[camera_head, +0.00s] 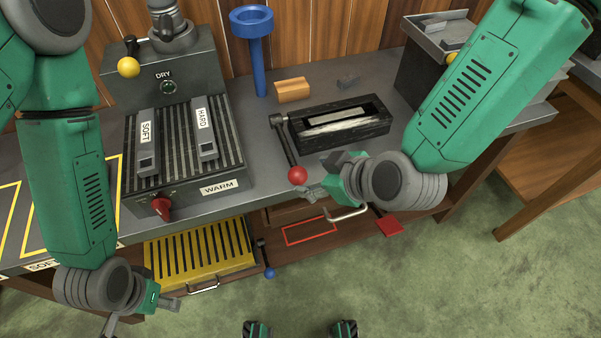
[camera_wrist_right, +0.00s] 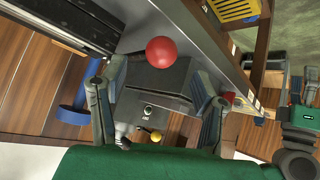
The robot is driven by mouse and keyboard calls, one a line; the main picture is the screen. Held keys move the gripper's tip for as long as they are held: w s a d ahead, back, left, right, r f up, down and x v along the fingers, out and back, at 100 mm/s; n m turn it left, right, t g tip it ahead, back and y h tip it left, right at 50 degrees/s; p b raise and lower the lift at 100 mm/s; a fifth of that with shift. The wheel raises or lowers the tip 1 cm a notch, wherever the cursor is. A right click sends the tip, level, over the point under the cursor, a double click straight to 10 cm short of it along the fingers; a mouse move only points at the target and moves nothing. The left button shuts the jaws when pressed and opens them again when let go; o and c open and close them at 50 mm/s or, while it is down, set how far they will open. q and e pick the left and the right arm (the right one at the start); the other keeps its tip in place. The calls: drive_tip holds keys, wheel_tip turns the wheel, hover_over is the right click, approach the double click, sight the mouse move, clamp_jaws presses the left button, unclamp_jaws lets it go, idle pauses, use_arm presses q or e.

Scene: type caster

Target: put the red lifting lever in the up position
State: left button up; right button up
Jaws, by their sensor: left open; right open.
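The red lifting lever is a dark rod with a red ball (camera_head: 297,175) at its end. Its rod slopes down toward the table's front edge from a pivot at the left end of a black box (camera_head: 340,122). My right gripper (camera_head: 322,178) is open, just right of the ball and apart from it in the head view. In the right wrist view the ball (camera_wrist_right: 160,52) shows between the spread fingers, near their tips. My left gripper (camera_head: 142,312) is open and empty, low at the left, near the yellow drawer.
A grey machine (camera_head: 232,172) with a red knob and HARD and SOFT bars stands left of the lever. A blue funnel-like stand (camera_head: 256,50) and an orange block (camera_head: 293,90) are behind. A drawer handle (camera_head: 347,215) lies below my right gripper.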

sight(303, 176)
drive_tip(key=x, duration=0.7)
drive_tip(key=shift+s+a+r, duration=0.1)
